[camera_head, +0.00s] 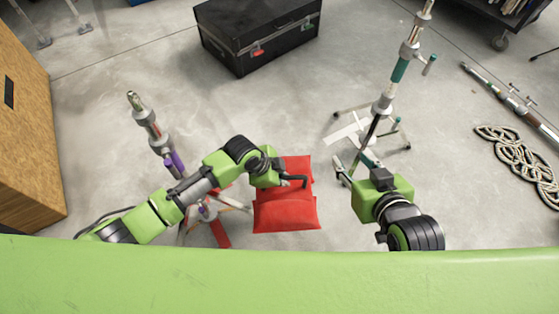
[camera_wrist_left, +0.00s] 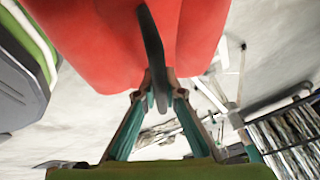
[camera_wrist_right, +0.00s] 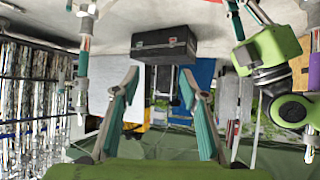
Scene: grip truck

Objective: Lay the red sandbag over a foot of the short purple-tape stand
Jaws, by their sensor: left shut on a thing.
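The red sandbag (camera_head: 285,213) has two lobes and a dark strap. My left gripper (camera_head: 293,181) is shut on that strap; in the left wrist view the strap (camera_wrist_left: 153,50) runs between the fingertips (camera_wrist_left: 160,92) and the red sandbag (camera_wrist_left: 95,40) fills the top. Whether the bag touches the floor I cannot tell. The short purple-tape stand (camera_head: 150,125) is left of the bag, its feet partly hidden by my left arm; its purple tape (camera_head: 175,163) shows. My right gripper (camera_head: 354,165) is open and empty, also in the right wrist view (camera_wrist_right: 160,82).
A teal-tape stand (camera_head: 398,70) with spread feet is beyond my right gripper. A black case (camera_head: 258,35) lies at the back. A wooden box (camera_head: 25,130) is at the left; a coiled rope (camera_head: 520,165) and a pole lie at the right. A red piece (camera_head: 220,234) shows near the purple-tape stand's base.

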